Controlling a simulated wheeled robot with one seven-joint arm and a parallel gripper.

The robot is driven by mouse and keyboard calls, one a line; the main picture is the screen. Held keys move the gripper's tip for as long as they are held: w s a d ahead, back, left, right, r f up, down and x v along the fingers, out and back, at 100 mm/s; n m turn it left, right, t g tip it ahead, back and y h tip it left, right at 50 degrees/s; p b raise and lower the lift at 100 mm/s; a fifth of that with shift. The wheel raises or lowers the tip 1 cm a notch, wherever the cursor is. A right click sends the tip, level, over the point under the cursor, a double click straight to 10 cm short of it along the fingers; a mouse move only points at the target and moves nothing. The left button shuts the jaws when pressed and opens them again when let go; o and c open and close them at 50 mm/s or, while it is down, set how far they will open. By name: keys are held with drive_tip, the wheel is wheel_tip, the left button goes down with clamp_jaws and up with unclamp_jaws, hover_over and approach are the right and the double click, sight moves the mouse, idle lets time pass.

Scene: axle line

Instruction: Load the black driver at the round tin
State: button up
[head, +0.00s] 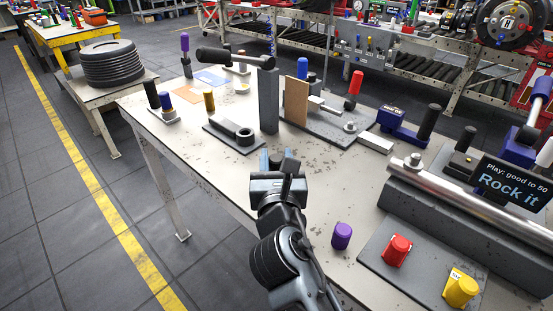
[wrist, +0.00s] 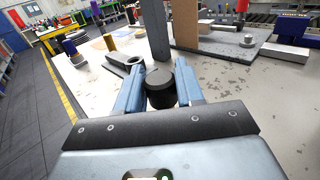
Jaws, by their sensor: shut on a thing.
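My gripper (head: 276,166) is over the near edge of the workbench (head: 330,180). In the wrist view its blue fingers (wrist: 160,95) are shut on a black driver (wrist: 161,86), seen nearly end-on as a dark round handle. In the head view a dark end (head: 290,161) shows at the jaws. The driver's lower part is hidden. A small pale round thing with a yellowish top (head: 242,87) lies towards the back of the bench, well beyond my gripper; it may be the round tin, but I cannot be certain.
A grey post (head: 268,100) and brown panel (head: 296,101) stand beyond my gripper. A dark plate with a ring (head: 236,135) lies to their left. Upright handles include yellow (head: 209,101), red (head: 354,90) and purple (head: 341,236). A steel shaft (head: 470,198) lies right.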

sight(276, 158)
drive_tip(key=shift+r+p, duration=2)
